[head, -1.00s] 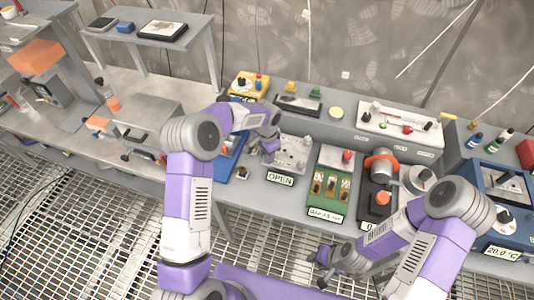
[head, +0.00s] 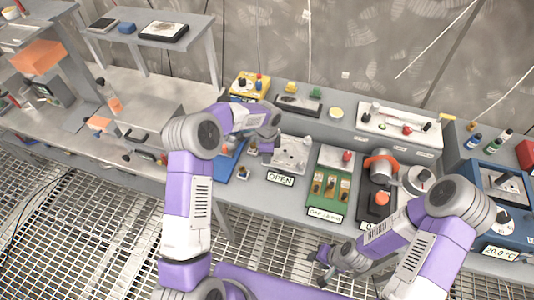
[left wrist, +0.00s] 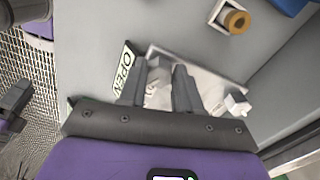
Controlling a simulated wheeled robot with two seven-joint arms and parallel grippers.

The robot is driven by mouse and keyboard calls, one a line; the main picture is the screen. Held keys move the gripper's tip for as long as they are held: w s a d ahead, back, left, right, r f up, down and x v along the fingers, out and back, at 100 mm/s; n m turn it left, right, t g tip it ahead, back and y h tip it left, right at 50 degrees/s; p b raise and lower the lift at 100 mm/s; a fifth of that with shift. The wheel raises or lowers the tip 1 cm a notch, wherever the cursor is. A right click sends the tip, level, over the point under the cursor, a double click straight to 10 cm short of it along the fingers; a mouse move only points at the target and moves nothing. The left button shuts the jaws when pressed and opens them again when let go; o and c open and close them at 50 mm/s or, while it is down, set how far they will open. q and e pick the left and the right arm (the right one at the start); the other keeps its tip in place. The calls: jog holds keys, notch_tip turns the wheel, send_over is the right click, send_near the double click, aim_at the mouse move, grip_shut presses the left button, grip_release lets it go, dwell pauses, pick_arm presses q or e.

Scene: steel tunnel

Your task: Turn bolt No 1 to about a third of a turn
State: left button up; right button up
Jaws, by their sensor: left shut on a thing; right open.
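A pale grey plate (head: 292,152) with several upright pale bolts lies on the bench behind an OPEN sign (head: 280,179). My left gripper (head: 268,150) is at the plate's left side. In the left wrist view my left gripper (left wrist: 160,88) is shut on a pale bolt (left wrist: 156,92), mostly hidden between the fingers. Another bolt (left wrist: 238,103) stands free on the plate to the right. I cannot read any bolt number. My right gripper (head: 320,270) is open and empty, low in front of the bench.
A green box (head: 329,186) with brass switches stands right of the plate. A dark unit with an orange collar (head: 381,167) is beyond it. A small block with a brass top (left wrist: 235,20) stands apart from the plate. The shelf behind holds several devices.

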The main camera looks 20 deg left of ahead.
dwell(0.5)
pick_arm(q)
jog(key=o, duration=1.1)
jog(key=shift+c, duration=0.2)
notch_tip(320, 180, up, 8)
jog(key=shift+f, duration=0.15)
jog(key=shift+f, duration=0.1)
